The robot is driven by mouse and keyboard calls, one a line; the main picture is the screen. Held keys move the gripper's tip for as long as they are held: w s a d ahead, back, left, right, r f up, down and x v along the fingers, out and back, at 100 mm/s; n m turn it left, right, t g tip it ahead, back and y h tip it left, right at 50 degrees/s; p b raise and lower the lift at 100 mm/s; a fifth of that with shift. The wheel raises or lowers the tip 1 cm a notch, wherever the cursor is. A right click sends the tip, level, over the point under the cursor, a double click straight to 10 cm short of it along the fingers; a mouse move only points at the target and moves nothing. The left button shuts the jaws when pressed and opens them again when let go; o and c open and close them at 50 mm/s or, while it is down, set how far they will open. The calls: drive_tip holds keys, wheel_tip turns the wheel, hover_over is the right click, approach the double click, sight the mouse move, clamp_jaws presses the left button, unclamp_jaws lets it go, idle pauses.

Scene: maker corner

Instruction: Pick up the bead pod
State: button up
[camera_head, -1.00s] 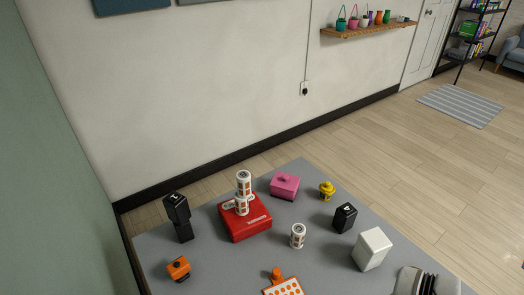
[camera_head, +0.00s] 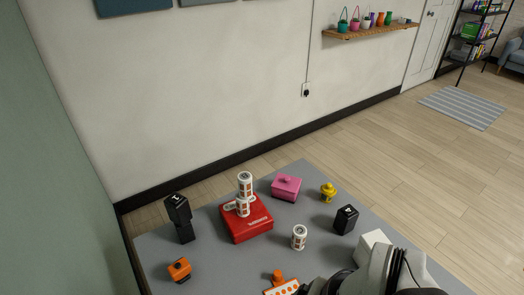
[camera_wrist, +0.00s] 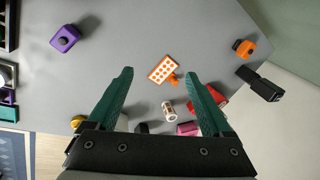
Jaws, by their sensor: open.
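No thing is plainly marked as the bead pod; small white cylinders with orange-brown printed panels are possible pods. One cylinder (camera_head: 299,238) stands alone on the grey table, and shows between my fingers' lines in the wrist view (camera_wrist: 168,107). Another (camera_head: 245,183) is stacked upright on a cylinder (camera_head: 243,207) on the red box (camera_head: 252,229); a further white piece lies beside them. My gripper (camera_wrist: 158,74) is open and empty, its green fingers apart above the table. In the head view my arm covers the lower right and the fingertips cannot be made out.
An orange-dotted white panel (camera_wrist: 163,69) with an orange knob lies near the lone cylinder. Around stand a pink box (camera_head: 286,188), yellow piece (camera_head: 328,192), black block (camera_head: 345,219), stacked black blocks (camera_head: 180,218), orange block (camera_head: 180,270) and purple block (camera_wrist: 65,38). A white block (camera_head: 371,242) is partly hidden.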

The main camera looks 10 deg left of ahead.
sight(247, 179)
drive_tip(key=w+a+f+n+t+h, duration=0.1)
drive_tip(key=w+a+f+n+t, duration=0.1)
drive_tip(key=w+a+t, duration=0.6)
drive_tip(key=w+a+f+n+t+h, duration=0.25)
drive_tip(key=w+a+t, duration=0.25)
drive_tip(key=w+a, duration=0.8)
drive_tip(key=shift+m+y, duration=0.25)
drive_tip(key=shift+y, duration=0.2)
drive_tip(key=d+x, duration=0.1)
drive_tip(key=x, duration=1)
drive_tip(key=d+r+x, duration=0.1)
drive_tip(key=x, duration=0.5)
drive_tip(key=shift+w+d+r, duration=0.1)
drive_tip(key=shift+w+d, duration=0.1)
drive_tip(key=shift+d, duration=0.1)
clamp_jaws()
